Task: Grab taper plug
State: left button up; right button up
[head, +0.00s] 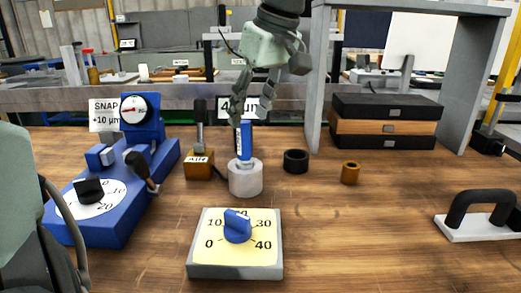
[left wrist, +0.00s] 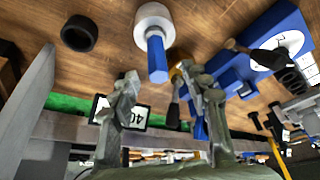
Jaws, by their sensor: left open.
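The taper plug (head: 244,141) has a blue handle with a white label and stands upright in a white cylindrical base (head: 245,178) on the wooden bench. My left gripper (head: 250,114) is open and empty, pointing down right above the handle's top. In the left wrist view the blue handle (left wrist: 157,60) and white base (left wrist: 153,20) show, with the handle's end seen between the two fingertips of the left gripper (left wrist: 160,78). I cannot tell whether a finger touches it. The plug's lower part is hidden in the base. My right gripper is not in view.
A wooden AIR block (head: 199,165) stands close left of the plug. A black ring (head: 295,161) and a brass ring (head: 350,173) lie to the right. A yellow dial box (head: 235,250) is in front, a blue snap gauge (head: 115,200) at left. A grey frame (head: 316,90) rises behind.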

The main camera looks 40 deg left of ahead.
aim_at(244, 138)
pick_arm(q)
jog(key=x, duration=0.2)
jog(key=shift+s+a+f, duration=0.15)
jog(key=shift+s+f, duration=0.05)
jog(key=shift+f, duration=0.1)
jog(key=x, duration=0.5)
jog(key=shift+w, duration=0.35)
jog(key=shift+d, duration=0.2)
grip_shut()
jog(key=shift+r, duration=0.1)
